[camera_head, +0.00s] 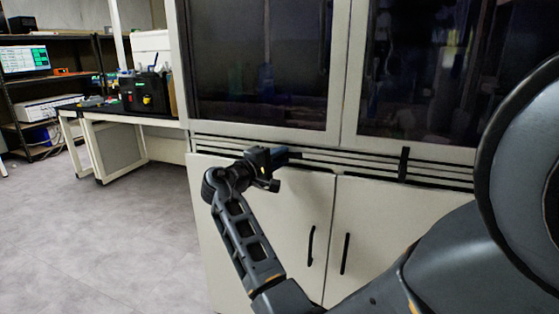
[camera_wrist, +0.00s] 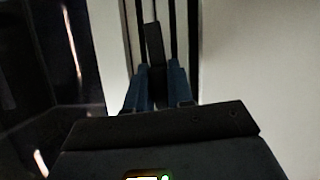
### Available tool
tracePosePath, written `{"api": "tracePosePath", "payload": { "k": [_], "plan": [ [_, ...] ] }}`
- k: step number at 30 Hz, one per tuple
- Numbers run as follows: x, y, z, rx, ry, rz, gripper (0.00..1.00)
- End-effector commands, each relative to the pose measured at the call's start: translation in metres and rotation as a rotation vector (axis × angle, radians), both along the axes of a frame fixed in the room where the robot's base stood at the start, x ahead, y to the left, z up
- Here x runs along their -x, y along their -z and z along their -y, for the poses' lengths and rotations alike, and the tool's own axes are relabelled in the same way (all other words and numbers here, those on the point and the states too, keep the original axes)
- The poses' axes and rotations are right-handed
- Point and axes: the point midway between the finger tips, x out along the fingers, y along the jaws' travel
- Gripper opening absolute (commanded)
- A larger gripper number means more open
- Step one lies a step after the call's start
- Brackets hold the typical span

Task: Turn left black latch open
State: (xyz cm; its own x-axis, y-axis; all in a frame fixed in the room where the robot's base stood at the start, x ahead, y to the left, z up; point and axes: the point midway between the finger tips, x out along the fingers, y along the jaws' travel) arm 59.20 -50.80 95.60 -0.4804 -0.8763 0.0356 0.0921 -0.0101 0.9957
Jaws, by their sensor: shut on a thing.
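The left black latch (camera_wrist: 154,42) shows in the wrist view as a short dark bar. It runs nearly along the dark slats behind it, with a slight tilt. My gripper (camera_wrist: 158,88) has its blue fingers on either side of the latch's lower part and is shut on it. In the head view my gripper (camera_head: 284,155) is at the slatted strip below the left glass door, and it hides the left latch there. The right black latch (camera_head: 404,164) stands upright across the slats, apart from my gripper.
Dark glass doors (camera_head: 262,65) are above the strip. White lower cupboard doors (camera_head: 300,205) carry black vertical handles (camera_head: 310,246). A workbench (camera_head: 110,115) with equipment stands at the left. The grey floor (camera_head: 120,225) is clear.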

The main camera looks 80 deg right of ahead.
Motion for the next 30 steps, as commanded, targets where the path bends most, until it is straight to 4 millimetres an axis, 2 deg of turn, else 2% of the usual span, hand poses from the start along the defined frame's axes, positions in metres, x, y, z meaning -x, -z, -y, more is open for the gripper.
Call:
{"api": "tracePosePath", "payload": {
  "k": [9,23,24,30],
  "plan": [
    [0.0007,0.0018,-0.0003,0.009,0.002,0.095,0.0],
    [0.0011,0.0021,-0.0003,0.01,0.003,0.109,0.0],
    [0.0011,0.0021,-0.0003,0.01,0.003,0.109,0.23],
    [0.0008,0.0015,0.0,0.011,0.002,0.108,0.42]
  ]
}}
